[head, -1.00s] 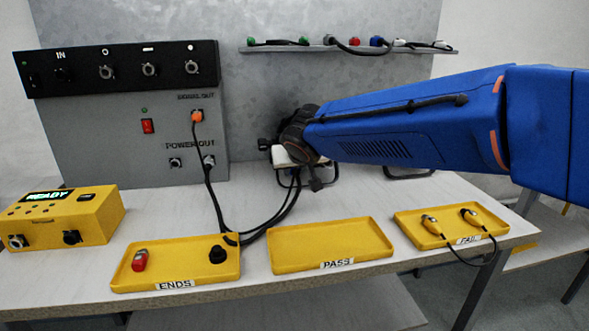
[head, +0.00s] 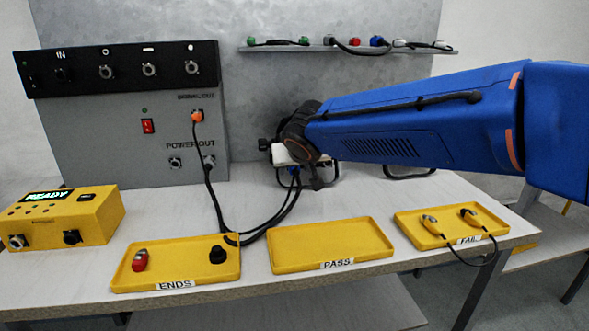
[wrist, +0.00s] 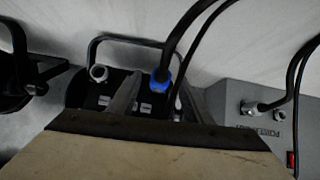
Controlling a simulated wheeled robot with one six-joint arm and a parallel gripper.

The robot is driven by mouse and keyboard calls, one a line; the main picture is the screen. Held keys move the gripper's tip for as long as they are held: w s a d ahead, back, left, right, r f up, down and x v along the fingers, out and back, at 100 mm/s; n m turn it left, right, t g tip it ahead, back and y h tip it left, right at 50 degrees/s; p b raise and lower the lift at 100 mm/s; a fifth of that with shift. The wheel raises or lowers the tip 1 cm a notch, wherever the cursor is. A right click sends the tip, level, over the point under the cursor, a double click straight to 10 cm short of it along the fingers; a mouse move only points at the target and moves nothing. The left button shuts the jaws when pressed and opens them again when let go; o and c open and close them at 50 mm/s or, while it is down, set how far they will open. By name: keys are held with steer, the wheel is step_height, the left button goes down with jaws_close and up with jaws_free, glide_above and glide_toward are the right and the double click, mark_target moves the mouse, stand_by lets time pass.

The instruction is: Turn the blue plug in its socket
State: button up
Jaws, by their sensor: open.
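The blue plug (wrist: 161,81), on a thick black cable, sits at the back of a dark fixture (wrist: 85,90) in the wrist view. Its socket is hidden behind the plug and my gripper. My gripper (wrist: 158,97) is open, with one grey finger to the left of the plug and one to the right; I cannot tell whether either finger touches it. In the head view my gripper (head: 285,153) is at the back of the table, and the fixture is mostly hidden behind it. A small bit of blue shows just below the gripper there.
A grey power panel (head: 100,140) with an orange plug (head: 197,116) stands at left. A yellow READY box (head: 60,222) and yellow ENDS (head: 130,284), PASS (head: 300,263) and FAIL (head: 408,228) trays lie in front. A shelf (head: 400,50) of connectors hangs behind. Black cables loop below the gripper.

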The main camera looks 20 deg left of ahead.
steer(key=v, duration=1.6)
steer(key=d+f+m+g+h, duration=0.1)
steer(key=d+f, duration=0.2)
steer(key=d, duration=0.8)
steer(key=d+f+m+h, duration=0.1)
steer(key=d+f+h, duration=0.15)
steer(key=d, duration=0.85)
steer(key=d+f+m+g+h, duration=0.1)
steer(key=d+f, duration=0.3)
steer(key=d, duration=0.7)
steer(key=s+d+f+m+g, duration=0.2)
steer(key=s+d+f+m, duration=0.1)
steer(key=s+d+f, duration=1.1)
steer(key=s+d, duration=0.2)
steer(key=s, duration=0.2)
steer(key=shift+s+d+f+m, duration=0.15)
steer(key=shift+d+f+m, duration=0.05)
steer(key=shift+f+m, duration=0.15)
